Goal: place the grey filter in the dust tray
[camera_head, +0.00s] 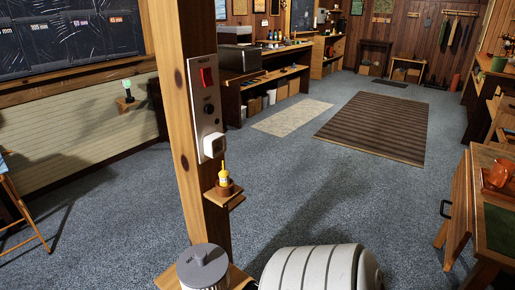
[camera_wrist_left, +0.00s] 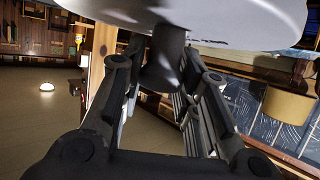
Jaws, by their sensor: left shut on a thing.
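My left gripper (camera_wrist_left: 160,72) shows only in the left wrist view. Its fingers are shut on the dark knob of a pale grey round body, which I take to be the grey filter (camera_wrist_left: 215,18). In the head view a large pale grey ribbed cylinder (camera_head: 318,268) lies across the bottom edge; I cannot tell whether it is the held thing. Left of it, a grey round part with a knob on top (camera_head: 203,265) stands by the post, cut off by the frame. I cannot make out a dust tray. My right gripper is not in view.
A wooden post (camera_head: 165,60) rises at centre-left, carrying a switch panel (camera_head: 207,105) and a small ledge with a yellow bottle (camera_head: 225,181). A wooden table (camera_head: 490,165) stands at the right. Carpet (camera_head: 310,190) behind the cylinder is clear.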

